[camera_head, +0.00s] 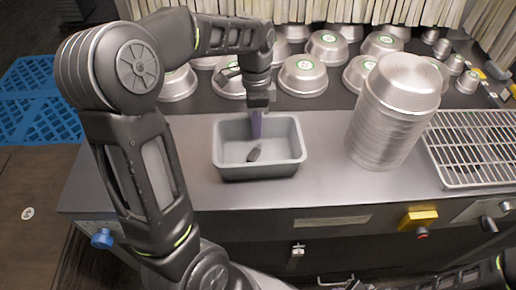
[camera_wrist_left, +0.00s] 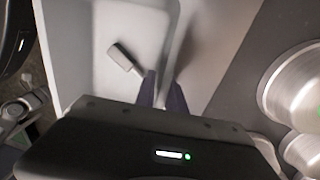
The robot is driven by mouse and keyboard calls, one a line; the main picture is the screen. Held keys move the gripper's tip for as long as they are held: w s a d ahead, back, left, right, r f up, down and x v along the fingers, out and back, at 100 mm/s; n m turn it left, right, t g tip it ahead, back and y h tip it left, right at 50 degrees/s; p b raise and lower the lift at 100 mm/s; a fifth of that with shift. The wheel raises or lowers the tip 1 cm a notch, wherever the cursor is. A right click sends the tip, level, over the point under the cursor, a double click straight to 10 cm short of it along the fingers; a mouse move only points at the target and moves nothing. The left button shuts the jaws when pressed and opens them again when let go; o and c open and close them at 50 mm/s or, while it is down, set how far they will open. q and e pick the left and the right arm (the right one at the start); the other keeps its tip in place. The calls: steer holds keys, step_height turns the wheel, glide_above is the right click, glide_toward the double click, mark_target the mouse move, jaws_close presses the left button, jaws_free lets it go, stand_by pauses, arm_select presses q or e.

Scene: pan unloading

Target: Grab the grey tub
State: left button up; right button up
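The grey tub (camera_head: 230,172) is an open rectangular container standing on the steel counter, left of the tall pan stack. It also shows in the left wrist view (camera_wrist_left: 92,25). My left gripper (camera_head: 256,130) points down at the tub's far wall, with its purplish fingers reaching below the rim. In the left wrist view the fingers (camera_wrist_left: 163,85) are apart, with a gap between the tips. I cannot tell whether the wall lies between them. My right gripper (camera_head: 350,284) is low at the bottom edge, partly cut off.
A tall stack of round metal pans (camera_head: 385,130) stands right of the tub. A wire rack (camera_head: 475,148) is farther right. Several upturned pans (camera_head: 303,76) fill the shelf behind. The counter (camera_head: 325,170) between tub and stack is clear. A blue pallet (camera_head: 40,98) lies at the left.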

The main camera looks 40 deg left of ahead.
arm_select(q)
steer(key=shift+s+f, duration=0.1)
steer(key=shift+f, duration=0.4)
steer(key=shift+c, duration=0.5)
jaws_close()
steer(key=shift+r, duration=0.2)
stand_by(1.0)
step_height(320, 180, up, 7)
steer(key=shift+f+b, duration=0.2)
steer(key=shift+b, duration=0.15)
step_height(320, 180, up, 3)
steer(key=shift+r+p, duration=0.1)
steer(key=shift+p, duration=0.85)
